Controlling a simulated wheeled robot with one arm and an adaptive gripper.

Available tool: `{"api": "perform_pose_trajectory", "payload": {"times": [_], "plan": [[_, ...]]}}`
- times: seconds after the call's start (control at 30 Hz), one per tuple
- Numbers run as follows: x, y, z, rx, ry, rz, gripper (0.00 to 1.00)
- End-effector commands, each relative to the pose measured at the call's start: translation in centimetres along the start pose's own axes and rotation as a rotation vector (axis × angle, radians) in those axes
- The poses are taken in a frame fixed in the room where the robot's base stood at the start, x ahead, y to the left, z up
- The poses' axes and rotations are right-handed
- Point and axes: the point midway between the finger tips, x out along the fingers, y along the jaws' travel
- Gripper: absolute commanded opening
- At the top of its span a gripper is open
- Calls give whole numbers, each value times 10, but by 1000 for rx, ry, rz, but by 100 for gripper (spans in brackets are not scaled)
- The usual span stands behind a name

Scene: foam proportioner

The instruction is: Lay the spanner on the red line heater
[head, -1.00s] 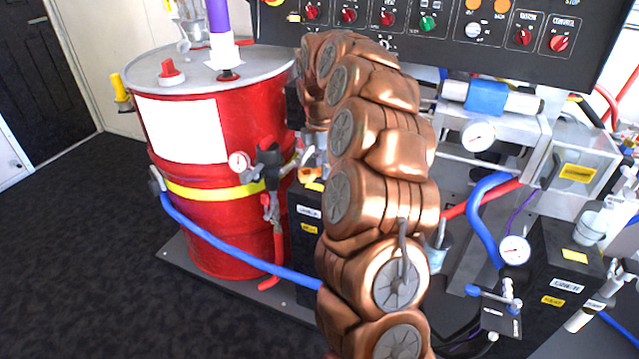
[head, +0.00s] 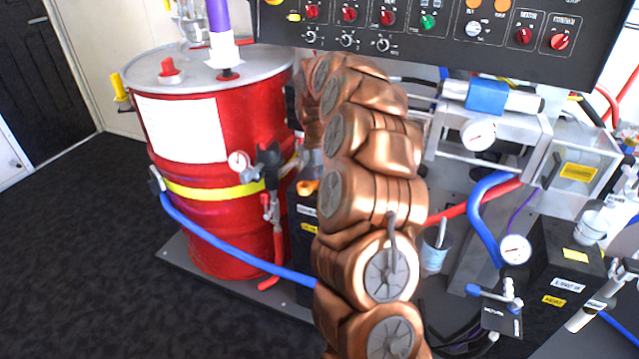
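My copper-coloured arm rises through the middle of the head view, and its far end bends away behind its own links. My gripper is not visible. I cannot make out the spanner. Two black boxes with white and yellow labels stand low on the machine: one (head: 565,265) at the right, one (head: 303,225) partly hidden behind my arm. The labels are too small to read surely, so I cannot tell which is the red line heater.
A red drum (head: 215,240) with a yellow band stands at the left, a blue hose (head: 235,249) crossing its front. A control panel (head: 450,30) overhangs the top. A small cup (head: 434,256) sits right of my arm. Dark carpet (head: 80,250) is free at the left.

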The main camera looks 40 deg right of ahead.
Motion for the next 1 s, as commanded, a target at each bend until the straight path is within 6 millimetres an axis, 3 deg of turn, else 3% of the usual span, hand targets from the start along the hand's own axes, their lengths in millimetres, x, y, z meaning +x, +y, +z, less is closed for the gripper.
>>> {"api": "perform_pose_trajectory", "payload": {"times": [0.1,0.5,0.53,0.7,0.77,1.0], "plan": [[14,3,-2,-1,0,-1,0],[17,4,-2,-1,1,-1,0],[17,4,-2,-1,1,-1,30],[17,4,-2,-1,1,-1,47],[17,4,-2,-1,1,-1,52],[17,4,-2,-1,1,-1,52]]}}
